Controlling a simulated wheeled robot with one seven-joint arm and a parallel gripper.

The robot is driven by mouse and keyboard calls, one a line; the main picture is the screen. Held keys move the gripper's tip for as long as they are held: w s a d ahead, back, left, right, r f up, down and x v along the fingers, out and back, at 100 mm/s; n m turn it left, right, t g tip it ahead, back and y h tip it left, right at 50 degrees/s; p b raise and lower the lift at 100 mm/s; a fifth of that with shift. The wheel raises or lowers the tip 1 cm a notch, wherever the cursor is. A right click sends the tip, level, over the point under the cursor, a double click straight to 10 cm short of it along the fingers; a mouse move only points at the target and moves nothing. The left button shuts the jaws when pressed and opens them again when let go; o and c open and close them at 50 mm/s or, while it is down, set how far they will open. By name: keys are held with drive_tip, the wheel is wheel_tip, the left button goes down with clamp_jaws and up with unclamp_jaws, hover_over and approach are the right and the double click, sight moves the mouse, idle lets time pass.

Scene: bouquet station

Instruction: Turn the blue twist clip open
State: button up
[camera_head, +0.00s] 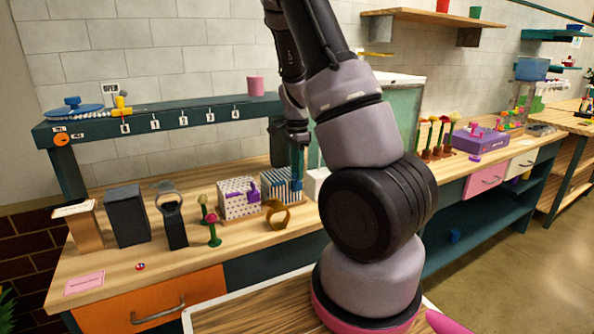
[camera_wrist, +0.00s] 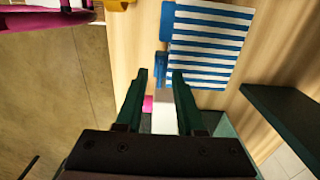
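The blue twist clip (camera_wrist: 167,22) is on the edge of a blue-and-white striped box (camera_wrist: 210,45) in the wrist view. A lower blue part of it reaches down to between my fingertips. In the head view the clip (camera_head: 297,185) shows at the right side of the striped box (camera_head: 280,188). My gripper (camera_wrist: 160,76) is open, its two dark green fingers apart on either side of the clip's lower end. I cannot tell whether either finger touches it. In the head view my gripper (camera_head: 298,165) points down at the clip from above.
A dotted box with a purple clip (camera_head: 238,198) stands left of the striped box. A tan ring holder (camera_head: 277,215) stands in front. A white block (camera_head: 317,184) is close on the right. A dark shelf rail (camera_head: 170,117) runs behind.

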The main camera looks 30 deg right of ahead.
wheel_tip(320, 180, up, 10)
drive_tip(key=shift+r, duration=0.25)
idle(0.3)
drive_tip(key=s+a+r+n+t+y, duration=0.1)
drive_tip(key=s+a+r+n+t, duration=0.2)
drive_tip(key=s+a+r+n, duration=0.3)
drive_tip(key=s+a+r+n+t+y, duration=0.1)
drive_tip(key=s+a+r+n+t, duration=0.3)
drive_tip(key=s+a+r+n, duration=0.3)
drive_tip(key=s+r, duration=0.5)
drive_tip(key=s, duration=0.2)
drive_tip(key=shift+a+n, duration=0.3)
drive_tip(key=shift+n, duration=0.1)
drive_tip(key=shift+r, duration=0.1)
